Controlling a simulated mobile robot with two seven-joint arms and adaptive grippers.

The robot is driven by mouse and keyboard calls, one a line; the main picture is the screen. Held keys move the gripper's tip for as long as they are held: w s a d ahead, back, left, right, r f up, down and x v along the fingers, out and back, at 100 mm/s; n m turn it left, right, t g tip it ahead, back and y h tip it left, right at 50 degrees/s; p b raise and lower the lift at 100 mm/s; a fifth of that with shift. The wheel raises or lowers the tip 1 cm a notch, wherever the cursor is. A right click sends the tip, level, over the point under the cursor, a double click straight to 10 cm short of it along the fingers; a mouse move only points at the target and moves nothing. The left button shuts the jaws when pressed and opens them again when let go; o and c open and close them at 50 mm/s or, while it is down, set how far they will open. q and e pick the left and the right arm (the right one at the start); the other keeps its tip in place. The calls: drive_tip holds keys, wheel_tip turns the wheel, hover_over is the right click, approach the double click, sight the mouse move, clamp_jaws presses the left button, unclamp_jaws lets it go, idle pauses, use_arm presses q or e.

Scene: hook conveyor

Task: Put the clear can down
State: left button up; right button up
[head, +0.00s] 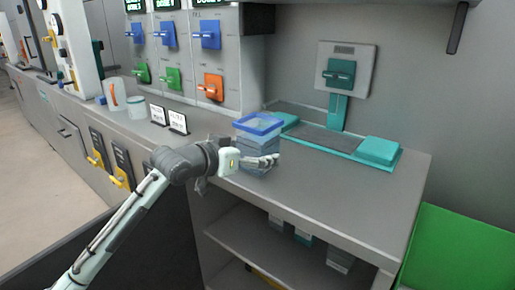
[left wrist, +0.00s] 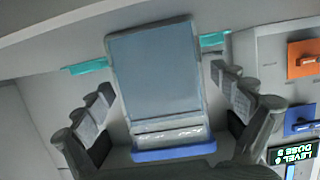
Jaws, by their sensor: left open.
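The clear can (head: 258,130) is a see-through, square-sided vessel with a blue rim. It is upright at the near edge of the grey counter and looks to be standing on it. In the left wrist view the can (left wrist: 155,75) fills the middle, its blue rim at the bottom of the picture. My left gripper (head: 262,162) is at the can's lower part, with a finger across its near side. In the wrist view its fingers (left wrist: 166,98) are open, one on each side of the can, with gaps visible. My right gripper is not in view.
Behind the can is a teal-framed station (head: 325,139) with a teal block (head: 380,150) at its right. Two small sign cards (head: 177,121) and a white jug (head: 116,92) stand to the left. Dispensers with coloured levers (head: 205,35) line the back. Bare counter (head: 310,200) lies right of the can.

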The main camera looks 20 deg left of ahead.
use_arm(q)
drive_tip(key=shift+x, duration=1.05)
drive_tip(key=shift+c, duration=0.3)
drive_tip(key=c, duration=1.7)
drive_tip(key=shift+r, duration=0.15)
drive_tip(key=shift+c, duration=0.9)
